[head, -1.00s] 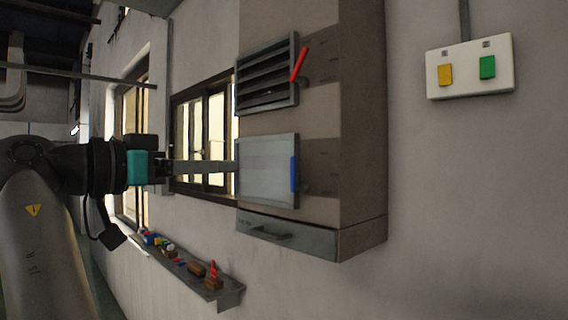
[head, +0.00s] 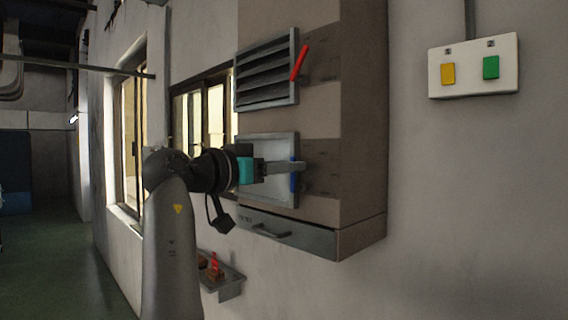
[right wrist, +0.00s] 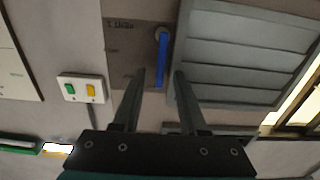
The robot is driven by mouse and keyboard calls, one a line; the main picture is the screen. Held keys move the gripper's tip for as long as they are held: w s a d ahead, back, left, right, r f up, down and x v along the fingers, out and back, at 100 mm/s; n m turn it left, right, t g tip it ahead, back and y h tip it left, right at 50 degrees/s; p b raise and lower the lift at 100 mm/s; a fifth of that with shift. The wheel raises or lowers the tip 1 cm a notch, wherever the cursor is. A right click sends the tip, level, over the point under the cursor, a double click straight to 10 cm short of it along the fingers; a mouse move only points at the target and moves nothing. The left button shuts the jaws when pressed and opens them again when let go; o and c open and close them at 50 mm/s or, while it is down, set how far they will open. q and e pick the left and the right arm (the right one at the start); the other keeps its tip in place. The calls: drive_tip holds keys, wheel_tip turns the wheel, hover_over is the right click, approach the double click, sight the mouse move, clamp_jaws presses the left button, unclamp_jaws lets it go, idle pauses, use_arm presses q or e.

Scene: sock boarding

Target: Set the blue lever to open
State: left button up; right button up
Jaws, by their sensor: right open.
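The blue lever (head: 293,181) sits at the right edge of the lower grey louvre (head: 270,195), whose slats look shut. In the right wrist view the blue lever (right wrist: 162,50) is just ahead of my open right gripper (right wrist: 160,73), lined up with the gap between the fingertips. I cannot tell whether they touch it. My left gripper is not in view.
Above is a louvre (head: 265,78) with open slats and a tilted red lever (head: 299,62). A drawer (head: 290,236) is below. A white switch box (head: 473,66) with yellow and green buttons is on the wall at right. A shelf (head: 230,274) with small things is lower left.

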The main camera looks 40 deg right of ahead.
clamp_jaws()
idle(0.3)
idle(0.3)
